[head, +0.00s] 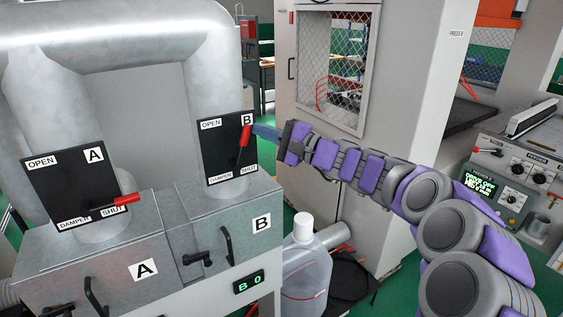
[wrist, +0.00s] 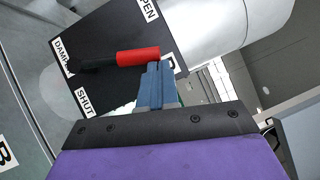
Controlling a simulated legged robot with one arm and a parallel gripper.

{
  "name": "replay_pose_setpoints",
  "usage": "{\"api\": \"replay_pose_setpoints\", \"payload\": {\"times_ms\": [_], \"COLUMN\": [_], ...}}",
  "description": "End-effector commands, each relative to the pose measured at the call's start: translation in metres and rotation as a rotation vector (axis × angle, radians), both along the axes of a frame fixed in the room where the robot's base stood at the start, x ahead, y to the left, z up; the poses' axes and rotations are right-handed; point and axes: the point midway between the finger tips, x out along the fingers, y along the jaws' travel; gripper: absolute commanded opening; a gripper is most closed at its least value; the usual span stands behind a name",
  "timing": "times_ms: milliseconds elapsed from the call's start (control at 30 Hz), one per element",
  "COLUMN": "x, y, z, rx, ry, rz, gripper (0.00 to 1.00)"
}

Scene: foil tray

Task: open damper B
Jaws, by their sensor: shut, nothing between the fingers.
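The damper B plate (head: 215,150) is a black panel on the right duct, marked OPEN at top left and SHUT at bottom right. Its lever's red handle (head: 245,135) stands steeply upright near the plate's right edge, above the SHUT mark and away from OPEN. In the wrist view the red handle (wrist: 138,56) and its black lever stretch across the plate (wrist: 110,35). My gripper (head: 256,130) is shut and empty at the right side of the handle. In the wrist view its blue fingertips (wrist: 154,68) meet or nearly meet the handle's end; contact is unclear.
Damper A's red handle (head: 127,199) lies nearly level beside SHUT on its plate (head: 65,180). A display (head: 249,284) reads "B 0". A plastic jug (head: 305,270) stands below my arm. A press cabinet (head: 400,105) stands behind, and a control panel (head: 510,175) is at right.

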Motion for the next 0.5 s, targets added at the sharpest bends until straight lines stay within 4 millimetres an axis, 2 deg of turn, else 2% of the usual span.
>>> {"api": "replay_pose_setpoints", "payload": {"times_ms": [200,500], "x": [-0.010,-0.017], "y": [0.014,0.026], "z": [0.011,0.015], "rx": [-0.133,-0.247], "ry": [-0.092,-0.167], "rz": [0.003,0.002], "gripper": [0.00,0.00]}}
